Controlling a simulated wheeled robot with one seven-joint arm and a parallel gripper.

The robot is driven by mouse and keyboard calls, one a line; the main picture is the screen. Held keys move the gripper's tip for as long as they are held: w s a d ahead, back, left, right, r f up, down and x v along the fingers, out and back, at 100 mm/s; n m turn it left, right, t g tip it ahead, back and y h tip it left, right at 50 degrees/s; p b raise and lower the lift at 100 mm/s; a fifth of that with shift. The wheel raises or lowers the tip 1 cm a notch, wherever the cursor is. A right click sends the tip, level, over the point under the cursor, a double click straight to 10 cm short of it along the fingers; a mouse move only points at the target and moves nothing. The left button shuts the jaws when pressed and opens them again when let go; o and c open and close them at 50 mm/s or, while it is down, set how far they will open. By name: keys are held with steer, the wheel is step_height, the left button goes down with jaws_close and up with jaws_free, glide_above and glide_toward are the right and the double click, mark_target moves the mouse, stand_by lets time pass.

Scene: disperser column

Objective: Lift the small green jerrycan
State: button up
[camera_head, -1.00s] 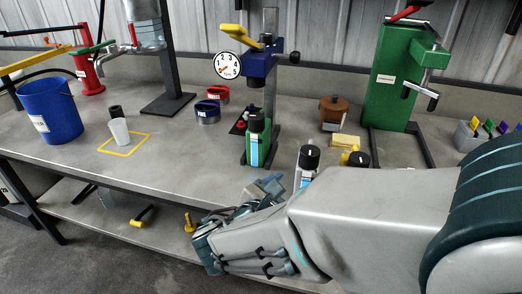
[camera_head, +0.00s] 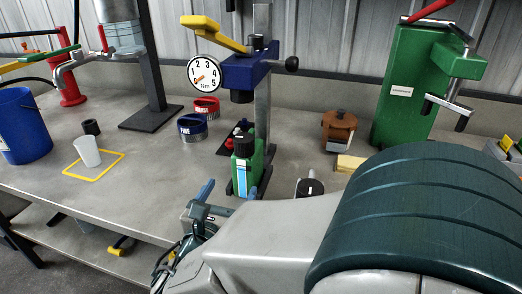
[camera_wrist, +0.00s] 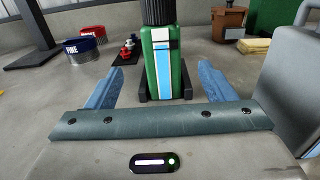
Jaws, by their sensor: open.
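The small green jerrycan (camera_head: 246,168) stands upright on the bench at the foot of the blue press, with a black cap and a white and blue label. My gripper (camera_head: 228,192) is open just in front of it, with its blue fingers pointing at it. In the wrist view the jerrycan (camera_wrist: 167,62) stands centred between and beyond the fingertips of my gripper (camera_wrist: 165,78). I see no contact. My arm hides part of the bench to the right.
A blue press with a dial (camera_head: 205,74) rises behind the jerrycan. A red-banded ring (camera_head: 207,105) and a blue-banded ring (camera_head: 192,127) lie to the left. A black-capped container (camera_head: 308,188) stands close to the right, partly hidden by my arm. A white cup (camera_head: 87,150) stands farther left.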

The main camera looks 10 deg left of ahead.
mark_target(244, 172)
steer(key=w, duration=0.4)
steer(key=w+d, duration=0.1)
steer(key=w, duration=0.1)
steer(key=shift+w+b, duration=0.25)
steer(key=shift+b, duration=0.05)
steer(key=shift+w+b, duration=0.55)
steer(key=shift+w, duration=2.4)
jaws_close()
